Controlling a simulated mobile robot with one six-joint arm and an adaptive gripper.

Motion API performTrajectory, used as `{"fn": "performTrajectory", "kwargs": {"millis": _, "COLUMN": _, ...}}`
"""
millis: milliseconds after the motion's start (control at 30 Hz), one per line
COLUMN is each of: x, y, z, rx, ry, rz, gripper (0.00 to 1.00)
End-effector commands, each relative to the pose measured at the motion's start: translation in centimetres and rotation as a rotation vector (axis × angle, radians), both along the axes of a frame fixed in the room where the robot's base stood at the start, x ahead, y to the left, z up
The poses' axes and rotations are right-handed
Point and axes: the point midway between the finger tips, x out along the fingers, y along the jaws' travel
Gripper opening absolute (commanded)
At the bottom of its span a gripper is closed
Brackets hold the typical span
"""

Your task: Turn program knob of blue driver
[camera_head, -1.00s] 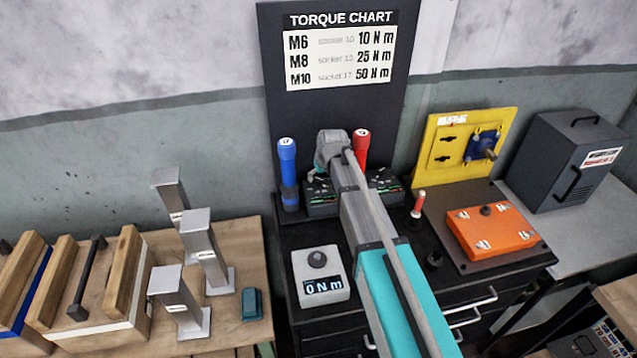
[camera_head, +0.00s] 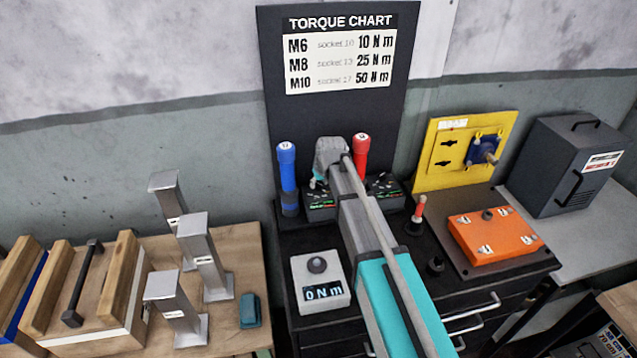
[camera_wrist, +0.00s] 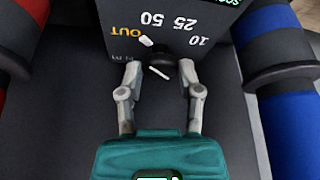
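The blue driver (camera_head: 288,165) stands upright at the left of the cabinet top in the head view; its blue and black body (camera_wrist: 288,100) shows at the right of the wrist view. In the wrist view a dark box face (camera_wrist: 185,30) carries upside-down marks "OUT", "10", "25", "50" and "N m". A small dark knob (camera_wrist: 164,58) with a white line sits on that face. My gripper (camera_wrist: 159,68) is open, with one finger on each side of the knob and gaps visible. In the head view my wrist hides the knob.
The red driver (camera_head: 361,155) stands to the right of my wrist and edges the left of the wrist view. A torque display (camera_head: 321,280) reads 0 N m. An orange plate (camera_head: 494,236) and a yellow panel (camera_head: 440,165) are at right. Metal posts (camera_head: 207,250) stand at left.

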Motion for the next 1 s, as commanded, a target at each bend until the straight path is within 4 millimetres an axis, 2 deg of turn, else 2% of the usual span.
{"fn": "performTrajectory", "kwargs": {"millis": 33, "x": -0.04, "y": 0.04, "z": -0.02, "rx": 0.0, "ry": 0.001, "rz": 0.0, "gripper": 0.21}}
{"fn": "performTrajectory", "kwargs": {"millis": 133, "x": -0.05, "y": 0.04, "z": -0.03, "rx": 0.0, "ry": 0.001, "rz": 0.0, "gripper": 0.02}}
{"fn": "performTrajectory", "kwargs": {"millis": 167, "x": -0.05, "y": 0.05, "z": -0.03, "rx": 0.0, "ry": 0.001, "rz": 0.0, "gripper": 0.0}}
{"fn": "performTrajectory", "kwargs": {"millis": 367, "x": -0.05, "y": 0.05, "z": -0.05, "rx": 0.0, "ry": 0.004, "rz": 0.024, "gripper": 0.0}}
{"fn": "performTrajectory", "kwargs": {"millis": 800, "x": 0.02, "y": -0.07, "z": -0.07, "rx": 0.001, "ry": 0.005, "rz": 0.245, "gripper": 0.0}}
{"fn": "performTrajectory", "kwargs": {"millis": 1000, "x": -0.02, "y": -0.06, "z": -0.06, "rx": 0.001, "ry": 0.004, "rz": 0.283, "gripper": 0.0}}
